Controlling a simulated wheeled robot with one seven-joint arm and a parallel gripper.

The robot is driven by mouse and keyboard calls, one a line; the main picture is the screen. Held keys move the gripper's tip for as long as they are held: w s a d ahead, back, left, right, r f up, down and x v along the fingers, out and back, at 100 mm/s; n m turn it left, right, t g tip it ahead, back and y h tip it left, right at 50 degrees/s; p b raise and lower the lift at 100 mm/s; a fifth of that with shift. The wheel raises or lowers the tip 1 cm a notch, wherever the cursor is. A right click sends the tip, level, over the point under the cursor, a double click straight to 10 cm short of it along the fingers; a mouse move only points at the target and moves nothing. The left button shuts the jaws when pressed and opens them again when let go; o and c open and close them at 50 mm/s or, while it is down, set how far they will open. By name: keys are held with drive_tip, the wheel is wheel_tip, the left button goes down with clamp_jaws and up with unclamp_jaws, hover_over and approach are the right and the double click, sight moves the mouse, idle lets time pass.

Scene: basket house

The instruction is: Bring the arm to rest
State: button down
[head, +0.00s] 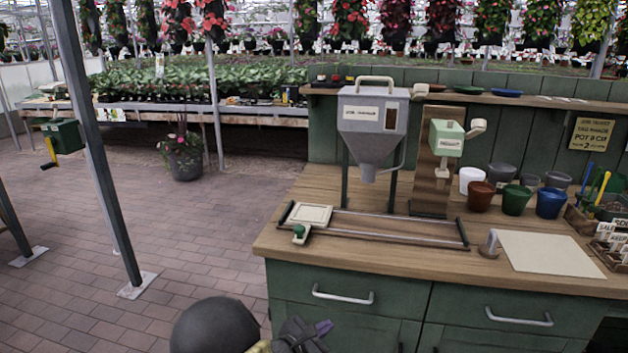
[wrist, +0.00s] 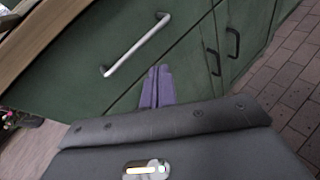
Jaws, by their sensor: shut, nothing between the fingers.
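My gripper (head: 322,328) is low at the bottom of the head view, in front of the green cabinet (head: 391,312) and below the worktop level. In the wrist view my gripper (wrist: 157,76) shows as two purple fingers lying together, with nothing between them. The cabinet's green front and a silver drawer handle (wrist: 136,45) are beyond the fingertips. The fingers appear apart from the handle. Part of my arm is cut off by the lower edge of the head view.
The wooden worktop (head: 430,262) holds a grey hopper (head: 373,125), a sliding rail frame, a green dispenser (head: 446,139), several pots and a pale board (head: 548,254). A metal post (head: 95,150) stands at the left. Brick floor (head: 190,235) is open between the post and cabinet.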

drive_tip(key=s+d+r+m+g+y, duration=0.2)
drive_tip(key=s+d+m+g+y, duration=0.3)
drive_tip(key=s+d+m+g, duration=0.9)
drive_tip(key=s+r+m+t+y+p, duration=0.2)
drive_tip(key=r+m+p, duration=0.3)
drive_tip(key=r+p, duration=0.7)
drive_tip(key=s+r+m+t+y+p, duration=0.2)
drive_tip(key=s+r+m+p, duration=0.3)
drive_tip(key=r+p, duration=0.6)
wheel_tip(320, 180, up, 6)
drive_tip(key=shift+a+r+m+t+y+p, duration=0.2)
drive_tip(key=shift+a+m+t+y+p, duration=0.15)
drive_tip(key=shift+t, duration=0.35)
